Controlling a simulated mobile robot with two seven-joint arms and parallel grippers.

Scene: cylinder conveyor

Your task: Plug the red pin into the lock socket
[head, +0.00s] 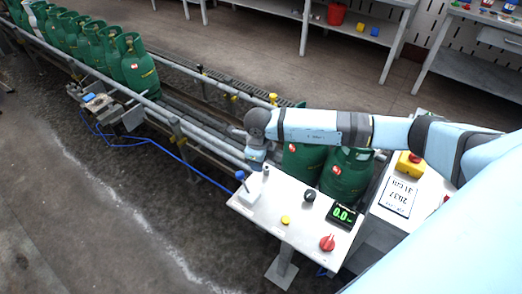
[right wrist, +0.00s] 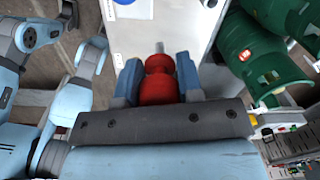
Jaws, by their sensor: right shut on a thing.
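The red pin (right wrist: 158,82) has a rounded red body and a thin metal tip pointing away from my wrist. My right gripper (right wrist: 157,75) is shut on it, one blue finger on each side. In the head view my right gripper (head: 257,158) hangs over the far left corner of a light work table (head: 262,213); the pin cannot be made out there. A small bracket with a blue top (head: 241,182) stands at that corner, close to the gripper. I cannot tell for sure which part is the lock socket.
The table also holds a black knob (head: 309,195), a yellow button (head: 285,219), a red knob (head: 327,243) and a display (head: 342,216). Green gas cylinders (head: 346,174) stand behind it, with more on the conveyor (head: 137,68) at upper left. Open floor lies left of the table.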

